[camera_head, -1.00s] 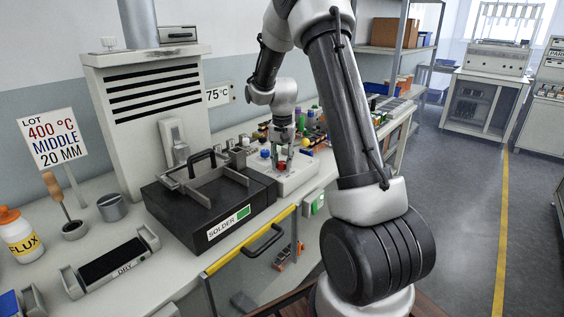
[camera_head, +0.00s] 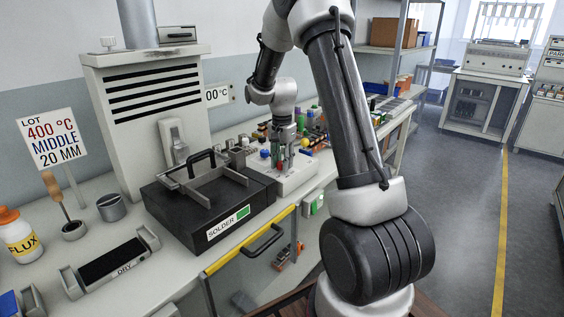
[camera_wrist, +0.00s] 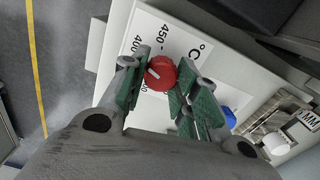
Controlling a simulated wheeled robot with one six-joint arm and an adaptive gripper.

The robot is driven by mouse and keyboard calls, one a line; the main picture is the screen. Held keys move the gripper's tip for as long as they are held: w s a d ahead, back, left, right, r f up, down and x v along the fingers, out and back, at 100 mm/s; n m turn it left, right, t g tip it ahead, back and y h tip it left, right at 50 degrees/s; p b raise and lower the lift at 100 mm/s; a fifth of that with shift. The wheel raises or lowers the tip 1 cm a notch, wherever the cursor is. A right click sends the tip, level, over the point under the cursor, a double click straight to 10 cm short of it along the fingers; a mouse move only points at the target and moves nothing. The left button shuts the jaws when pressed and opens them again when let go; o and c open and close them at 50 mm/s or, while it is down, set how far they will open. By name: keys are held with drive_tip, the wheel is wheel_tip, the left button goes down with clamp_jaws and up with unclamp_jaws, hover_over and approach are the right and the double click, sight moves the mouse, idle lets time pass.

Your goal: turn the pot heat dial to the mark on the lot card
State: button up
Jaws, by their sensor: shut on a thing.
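The red heat dial (camera_wrist: 161,74) sits on a white panel marked in °C, with 400 and 450 readable beside it. Its white pointer line is toward the upper left in the wrist view, roughly on the 400 side. My gripper (camera_wrist: 160,84) is shut on the dial, with green-padded fingers on both sides. In the head view my gripper (camera_head: 283,160) is down at the pot's right end.
The black solder pot (camera_head: 190,225) with its handle stands left of the dial panel. A blue knob (camera_wrist: 229,116) is close to my right finger. Several small coloured parts (camera_head: 312,130) lie behind on the bench. A DRY tray (camera_head: 112,262) is at front left.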

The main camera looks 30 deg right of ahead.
drive_tip(key=o, duration=1)
drive_tip(key=shift+r, duration=0.1)
wheel_tip(320, 180, up, 12)
idle(0.4)
